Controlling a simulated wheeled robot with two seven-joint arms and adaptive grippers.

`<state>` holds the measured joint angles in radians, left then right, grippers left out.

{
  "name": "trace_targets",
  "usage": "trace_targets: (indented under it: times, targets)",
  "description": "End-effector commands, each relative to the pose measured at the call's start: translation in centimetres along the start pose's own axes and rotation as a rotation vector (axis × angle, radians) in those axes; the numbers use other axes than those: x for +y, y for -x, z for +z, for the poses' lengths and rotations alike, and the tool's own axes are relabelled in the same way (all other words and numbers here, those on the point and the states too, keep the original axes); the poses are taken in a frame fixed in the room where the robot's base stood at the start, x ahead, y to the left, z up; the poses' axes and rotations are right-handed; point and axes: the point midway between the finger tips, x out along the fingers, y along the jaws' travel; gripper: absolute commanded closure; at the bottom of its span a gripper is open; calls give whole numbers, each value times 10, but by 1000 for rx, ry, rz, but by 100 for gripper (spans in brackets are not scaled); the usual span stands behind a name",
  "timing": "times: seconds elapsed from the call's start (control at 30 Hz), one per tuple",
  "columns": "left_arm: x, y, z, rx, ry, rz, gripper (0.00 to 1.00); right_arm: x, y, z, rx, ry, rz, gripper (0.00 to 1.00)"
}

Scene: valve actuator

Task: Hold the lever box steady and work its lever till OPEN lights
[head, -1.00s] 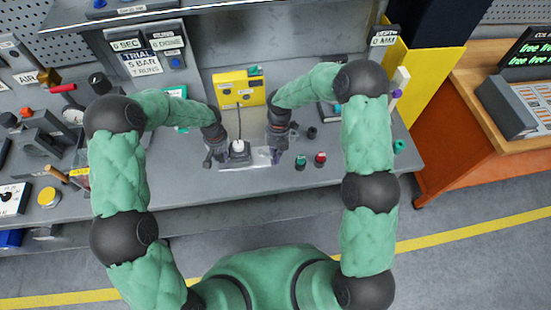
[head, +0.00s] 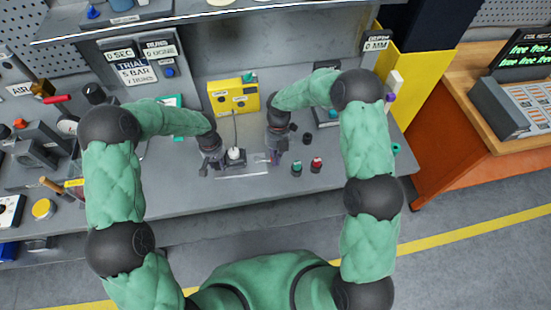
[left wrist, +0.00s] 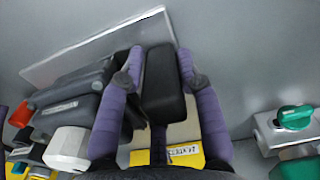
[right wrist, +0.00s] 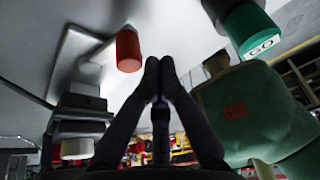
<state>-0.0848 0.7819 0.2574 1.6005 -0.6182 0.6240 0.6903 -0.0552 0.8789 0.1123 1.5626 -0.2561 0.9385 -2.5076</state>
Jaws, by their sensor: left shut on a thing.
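The lever box (head: 232,157) is a small dark box with a white cap on the bench. In the left wrist view it lies left of the fingers, as a dark grey body (left wrist: 78,100) with a red-ended part (left wrist: 22,113). My left gripper (head: 213,170) is shut around a black block (left wrist: 163,85) beside the box; whether the block belongs to the box is unclear. My right gripper (head: 275,158) is right of the box, fingertips together (right wrist: 160,66) with nothing visible between them. A red cylinder (right wrist: 128,50) is just left of those tips, apart from them. No lit OPEN is readable.
A yellow box (head: 233,97) stands behind, with a cable down to the lever box. A green GO button (right wrist: 255,30) and a red button (head: 316,164) stand to the right. A flat pale strip (head: 242,176) lies in front. Bench front is mostly clear.

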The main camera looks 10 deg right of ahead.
Motion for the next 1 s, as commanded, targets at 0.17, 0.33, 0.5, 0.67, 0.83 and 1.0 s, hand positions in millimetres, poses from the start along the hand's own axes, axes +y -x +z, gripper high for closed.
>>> trace_targets:
  times: [0.17, 0.33, 0.5, 0.67, 0.83, 1.0]
  targets:
    - [0, -2, 1, -2, -2, 0, 100, -8, -6, -20, 2, 1, -1, 100]
    - [0, -2, 1, -2, -1, 0, 100, -10, 8, -32, -6, 0, 2, 100]
    - [0, -2, 1, -2, -1, 0, 100, -6, 43, -34, -3, 1, 2, 100]
    - [0, -2, 1, -2, -1, 0, 100, -3, 68, -34, -2, 1, 0, 100]
    - [0, -1, 1, -1, -1, 0, 100, -2, 84, -35, 1, 0, -1, 100]
    - [0, -1, 1, -1, -1, 0, 100, -2, 88, -35, 2, 0, 0, 100]
